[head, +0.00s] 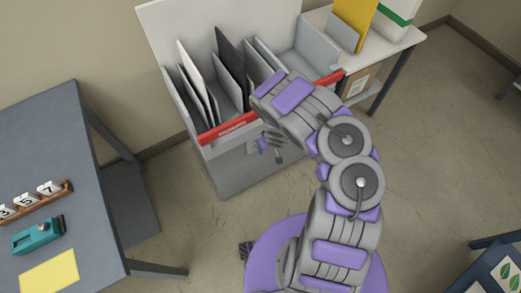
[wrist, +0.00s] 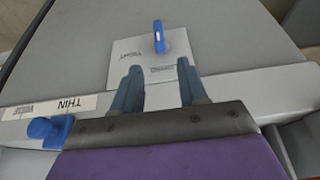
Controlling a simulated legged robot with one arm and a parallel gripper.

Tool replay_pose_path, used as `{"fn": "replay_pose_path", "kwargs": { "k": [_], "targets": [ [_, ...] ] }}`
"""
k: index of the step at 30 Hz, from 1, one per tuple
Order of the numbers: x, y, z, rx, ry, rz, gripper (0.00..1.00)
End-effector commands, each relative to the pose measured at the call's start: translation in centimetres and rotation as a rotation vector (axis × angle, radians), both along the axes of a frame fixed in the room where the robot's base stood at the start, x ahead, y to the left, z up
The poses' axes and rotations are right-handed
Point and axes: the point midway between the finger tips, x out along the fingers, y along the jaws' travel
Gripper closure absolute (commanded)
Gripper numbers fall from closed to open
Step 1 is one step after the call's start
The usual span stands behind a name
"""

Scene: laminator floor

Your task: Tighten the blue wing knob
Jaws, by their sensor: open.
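In the wrist view a blue wing knob (wrist: 158,37) stands on a pale printed plate (wrist: 125,65) on a grey panel. Its wing is seen nearly edge-on, pointing up and down the picture. My gripper (wrist: 159,68) is open and empty, its two dark fingers apart below the knob in the picture and not around it. In the head view my gripper (head: 275,147) is at the front face of the grey slotted unit (head: 235,178), below its red strip (head: 231,127). I cannot make out the knob in the head view.
A second blue knob-like part (wrist: 52,130) sits at lower left in the wrist view, beside a "THIN" label (wrist: 70,104). A dark table (head: 50,130) stands left with a teal device (head: 38,236). A white side table (head: 398,45) stands right. Floor between is clear.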

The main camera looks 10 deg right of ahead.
Motion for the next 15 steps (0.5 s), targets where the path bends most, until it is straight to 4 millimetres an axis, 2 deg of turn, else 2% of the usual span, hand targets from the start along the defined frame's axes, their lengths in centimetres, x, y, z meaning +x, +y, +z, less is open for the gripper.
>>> {"fn": "replay_pose_path", "kwargs": {
  "k": [1,15],
  "targets": [
    [0.2,0.1,-1.3,0.002,0.002,-0.001,0.57],
    [3.2,1.1,-8.4,0.005,-0.001,-0.003,0.57]
  ]
}}
